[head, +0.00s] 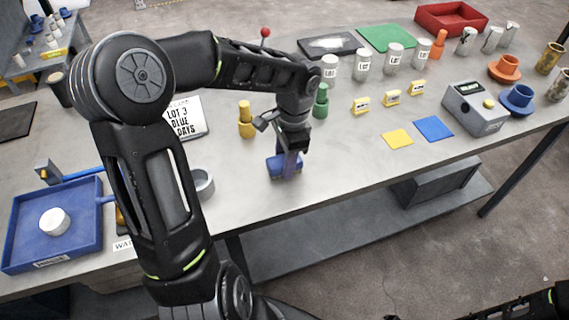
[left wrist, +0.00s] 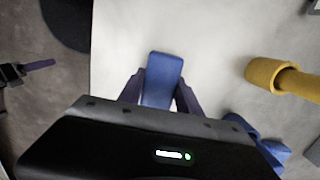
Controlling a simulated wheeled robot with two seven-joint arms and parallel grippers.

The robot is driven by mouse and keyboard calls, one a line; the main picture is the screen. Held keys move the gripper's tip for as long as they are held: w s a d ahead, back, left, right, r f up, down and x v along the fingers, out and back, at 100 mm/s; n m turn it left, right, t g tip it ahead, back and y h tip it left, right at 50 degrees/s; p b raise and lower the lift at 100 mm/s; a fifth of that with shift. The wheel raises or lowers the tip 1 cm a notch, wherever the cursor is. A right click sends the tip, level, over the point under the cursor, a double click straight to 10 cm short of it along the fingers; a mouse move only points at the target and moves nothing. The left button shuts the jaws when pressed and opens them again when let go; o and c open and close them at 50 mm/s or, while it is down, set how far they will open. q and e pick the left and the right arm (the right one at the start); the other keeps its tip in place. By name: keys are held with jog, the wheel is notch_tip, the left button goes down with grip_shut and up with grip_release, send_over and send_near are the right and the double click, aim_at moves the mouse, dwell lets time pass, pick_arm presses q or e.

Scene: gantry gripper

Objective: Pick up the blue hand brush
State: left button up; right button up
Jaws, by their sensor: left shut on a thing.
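The blue hand brush (head: 275,166) is at the front middle of the grey table in the head view. My left gripper (head: 287,168) points down and is shut on it. In the left wrist view the brush's blue body (left wrist: 162,80) sits between the two purple fingers of my left gripper (left wrist: 160,98). The fingers hide part of the brush, and I cannot tell whether it touches the table. A dark gripper with a purple finger (left wrist: 40,65), apparently my right one, shows at the left edge of the left wrist view; its opening is unclear.
A yellow bottle-like piece (head: 246,120) and a green one (head: 321,101) stand just behind the gripper. A grey ring-shaped cup (head: 202,183) is to the left, near a blue tray (head: 85,232). The table's front edge is close; bare tabletop lies to the right.

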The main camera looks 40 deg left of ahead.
pick_arm(q)
grip_shut()
notch_tip(320, 180, up, 11)
jog(key=shift+f+b, duration=0.2)
jog(key=shift+b, duration=0.15)
dwell(0.6)
